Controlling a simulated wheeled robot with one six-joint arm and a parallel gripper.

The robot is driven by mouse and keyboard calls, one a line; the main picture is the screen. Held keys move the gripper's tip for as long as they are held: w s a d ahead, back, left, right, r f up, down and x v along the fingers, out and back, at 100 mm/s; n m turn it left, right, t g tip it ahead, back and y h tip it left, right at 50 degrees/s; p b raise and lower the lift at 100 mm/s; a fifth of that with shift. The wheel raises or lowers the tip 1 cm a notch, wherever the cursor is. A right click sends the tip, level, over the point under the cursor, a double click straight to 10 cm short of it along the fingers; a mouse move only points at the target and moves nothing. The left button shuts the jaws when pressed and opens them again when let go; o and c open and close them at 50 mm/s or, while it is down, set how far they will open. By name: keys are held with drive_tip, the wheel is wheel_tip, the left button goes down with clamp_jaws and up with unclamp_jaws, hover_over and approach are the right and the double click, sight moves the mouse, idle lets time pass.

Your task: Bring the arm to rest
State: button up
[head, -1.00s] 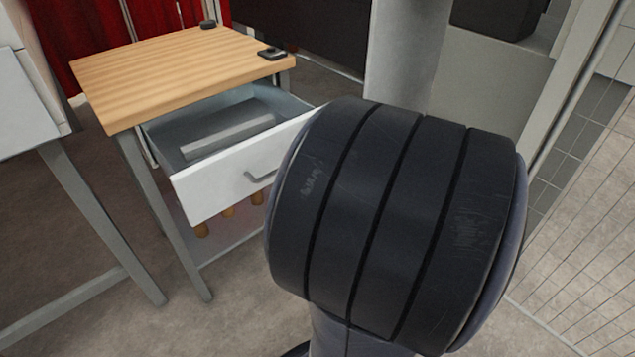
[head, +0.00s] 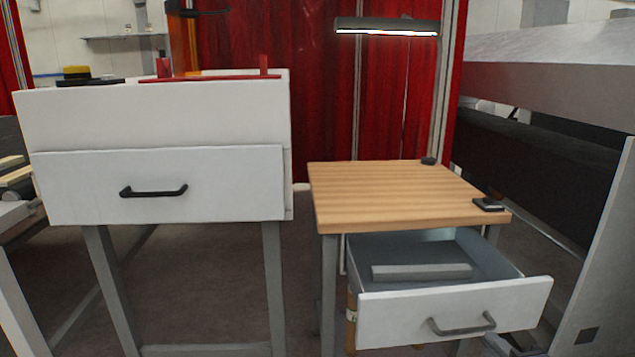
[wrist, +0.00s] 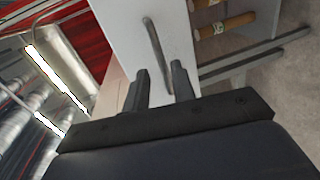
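My gripper (wrist: 160,78) shows in the wrist view, its two dark fingers apart with a gap between them and nothing held. Beyond the fingers is the white front of the pulled-out drawer (wrist: 140,30) with its bar handle (wrist: 157,50). The handle appears beyond the fingertips, and I cannot tell the exact distance. There the open drawer (head: 400,318) hangs under the wooden tabletop (head: 400,190), with a grey bar (head: 421,272) lying inside.
A white cabinet (head: 160,115) with a shut drawer stands at left. A lamp (head: 387,26) hangs above the wooden table. A large grey machine (head: 560,75) stands at right. In the wrist view, wooden-handled items (wrist: 228,25) lie beside the drawer. Floor shows between the cabinet and table.

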sight(476, 332)
drive_tip(key=shift+b+x, duration=0.9)
drive_tip(key=shift+x, duration=2.65)
